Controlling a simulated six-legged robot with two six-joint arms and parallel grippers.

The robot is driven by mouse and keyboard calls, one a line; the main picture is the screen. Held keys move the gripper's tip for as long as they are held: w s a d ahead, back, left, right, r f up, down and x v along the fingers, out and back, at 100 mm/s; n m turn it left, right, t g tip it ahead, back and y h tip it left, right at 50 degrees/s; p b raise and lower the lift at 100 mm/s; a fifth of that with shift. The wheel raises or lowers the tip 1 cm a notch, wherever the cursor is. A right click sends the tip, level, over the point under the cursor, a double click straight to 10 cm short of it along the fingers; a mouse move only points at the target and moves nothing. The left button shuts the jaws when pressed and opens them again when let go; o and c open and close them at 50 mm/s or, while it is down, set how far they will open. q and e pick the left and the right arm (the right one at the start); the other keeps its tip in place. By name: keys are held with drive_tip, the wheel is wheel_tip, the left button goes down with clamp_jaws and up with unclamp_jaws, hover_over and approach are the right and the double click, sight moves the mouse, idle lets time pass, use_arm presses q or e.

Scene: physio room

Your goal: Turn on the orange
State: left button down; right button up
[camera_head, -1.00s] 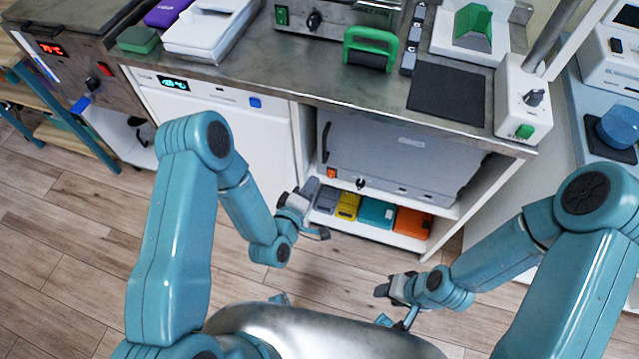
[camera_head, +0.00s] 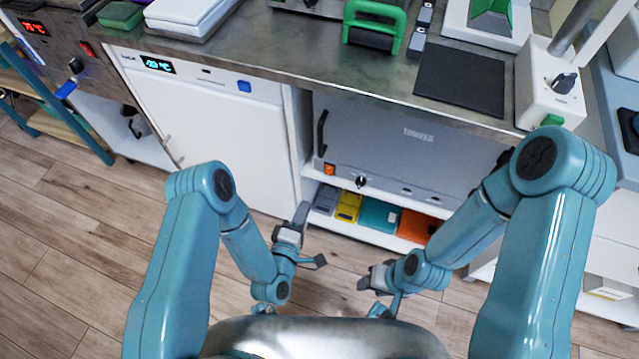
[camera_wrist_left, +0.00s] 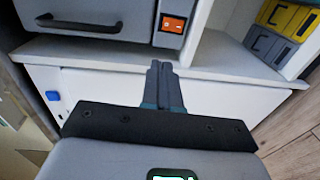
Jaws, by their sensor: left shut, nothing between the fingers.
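The orange rocker switch (camera_head: 329,169) sits on the lower left front of a grey towel cabinet (camera_head: 400,150) under the counter. It also shows in the left wrist view (camera_wrist_left: 173,24), just beyond and slightly right of my fingertips. My left gripper (camera_head: 302,211) is shut and empty, below and left of the switch in the head view. In the left wrist view its fingers (camera_wrist_left: 160,68) are together and apart from the switch. My right gripper (camera_head: 366,282) is lower right of the left one, touching nothing I can make out; its jaw state is unclear.
A round dark knob (camera_head: 361,181) is right of the switch, and a dark handle (camera_head: 322,132) is above it. Yellow (camera_head: 348,206), teal (camera_head: 379,215) and orange (camera_head: 417,227) boxes stand on the shelf below. A white appliance (camera_head: 215,130) is at left. Floor in front is clear.

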use_arm(q)
drive_tip(key=f, duration=0.1)
drive_tip(key=s+f, duration=0.1)
drive_tip(key=d+f+b, duration=0.1)
drive_tip(key=shift+s+g+h, duration=0.15)
drive_tip(key=shift+g+h, duration=0.15)
use_arm(e)
wheel_tip(320, 180, down, 2)
drive_tip(key=shift+a, duration=0.1)
use_arm(q)
drive_tip(key=b, duration=0.3)
approach(328, 174)
drive_tip(key=x, duration=0.7)
use_arm(e)
wheel_tip(328, 174, down, 2)
drive_tip(key=shift+f, duration=0.2)
use_arm(q)
drive_tip(key=shift+s, duration=0.1)
